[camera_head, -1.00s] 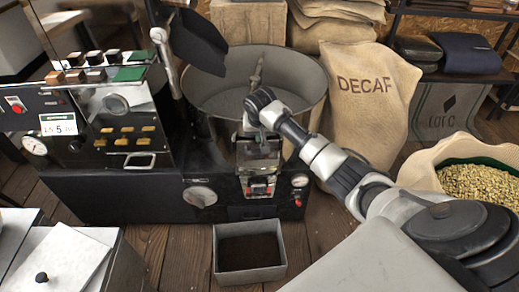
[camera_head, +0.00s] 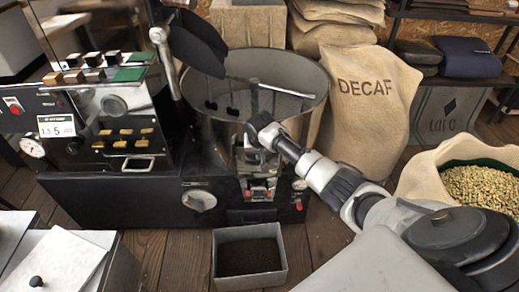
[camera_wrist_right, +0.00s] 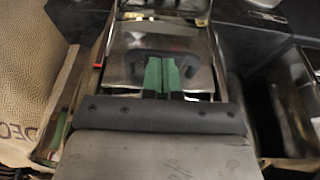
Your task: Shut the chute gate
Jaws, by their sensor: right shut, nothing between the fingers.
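The metal discharge chute (camera_head: 257,163) is on the front of the round cooling drum in the head view. In the right wrist view, a shiny steel plate (camera_wrist_right: 125,68) with a dark curved handle, apparently the chute gate, lies straight ahead. My right gripper (camera_wrist_right: 168,76) is shut and empty, its green fingertips together over this plate by the handle. I cannot tell whether they touch it. In the head view my right wrist (camera_head: 262,133) covers part of the chute top, so the gate's position is unclear. My left gripper is out of view.
The cooling drum (camera_head: 213,112) stands behind the chute. An open grey bin (camera_head: 281,276) with dark contents sits on the floor below. A DECAF sack (camera_head: 365,120) stands right of the drum, and an open sack of pale beans (camera_head: 420,174) is at the right.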

